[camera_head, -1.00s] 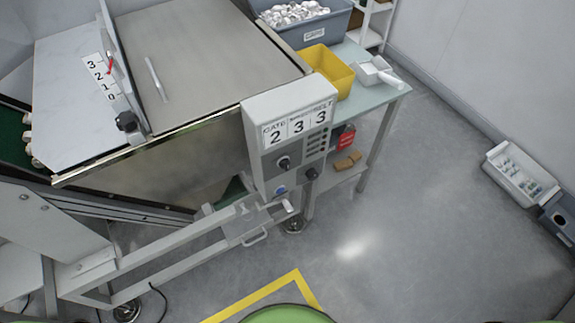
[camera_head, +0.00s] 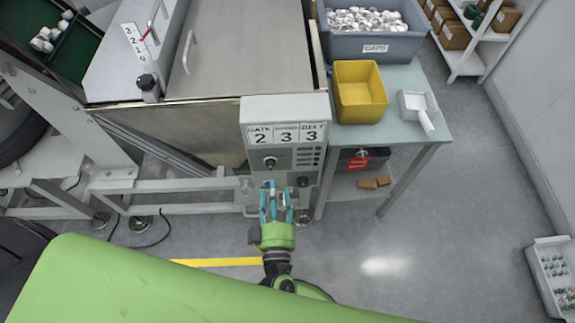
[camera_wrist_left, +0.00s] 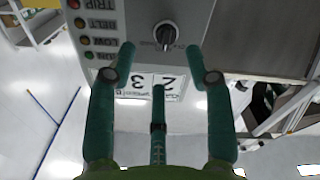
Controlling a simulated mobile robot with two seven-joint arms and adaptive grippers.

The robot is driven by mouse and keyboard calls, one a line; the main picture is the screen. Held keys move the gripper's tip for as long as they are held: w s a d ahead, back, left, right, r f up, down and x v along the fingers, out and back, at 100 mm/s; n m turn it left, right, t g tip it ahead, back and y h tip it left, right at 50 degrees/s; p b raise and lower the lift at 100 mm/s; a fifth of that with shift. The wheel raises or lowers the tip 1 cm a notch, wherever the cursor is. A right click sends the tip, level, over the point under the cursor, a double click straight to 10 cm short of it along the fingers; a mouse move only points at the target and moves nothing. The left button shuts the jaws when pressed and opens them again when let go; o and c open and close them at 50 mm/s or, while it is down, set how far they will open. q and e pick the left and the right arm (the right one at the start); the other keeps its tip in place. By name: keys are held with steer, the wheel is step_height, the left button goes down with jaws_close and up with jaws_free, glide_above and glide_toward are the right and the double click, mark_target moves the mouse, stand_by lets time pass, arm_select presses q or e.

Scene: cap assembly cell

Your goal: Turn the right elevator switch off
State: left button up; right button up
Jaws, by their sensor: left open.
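A grey control box (camera_head: 284,112) shows in the head view with number labels 2, 3, 3. A dark rotary knob (camera_head: 270,162) sits on its left front. A second dark knob (camera_head: 303,181) sits lower right. I cannot tell which one is the right elevator switch. My left gripper (camera_head: 277,192) is open and empty in front of the box's lower part, its fingers partly covering it. In the left wrist view the panel appears upside down. A black knob (camera_wrist_left: 166,36) lies beyond the spread fingers of the left gripper (camera_wrist_left: 165,70), apparently untouched. My right gripper is out of view.
A side table (camera_head: 426,80) at the right bears a yellow bin (camera_head: 360,117), a white scoop (camera_head: 414,103) and a blue-grey caps crate (camera_head: 375,46). A metal frame (camera_head: 190,185) runs left of the box. Open floor (camera_head: 430,225) lies at the right.

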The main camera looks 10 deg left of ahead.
mark_target(271, 169)
arm_select(q)
steer(key=x, duration=0.3)
steer(key=a+p+x, duration=0.1)
steer(key=x, duration=0.2)
steer(key=shift+s+d, duration=0.1)
steer(key=shift+s, duration=0.1)
steer(key=shift+w, duration=0.55)
jaws_close()
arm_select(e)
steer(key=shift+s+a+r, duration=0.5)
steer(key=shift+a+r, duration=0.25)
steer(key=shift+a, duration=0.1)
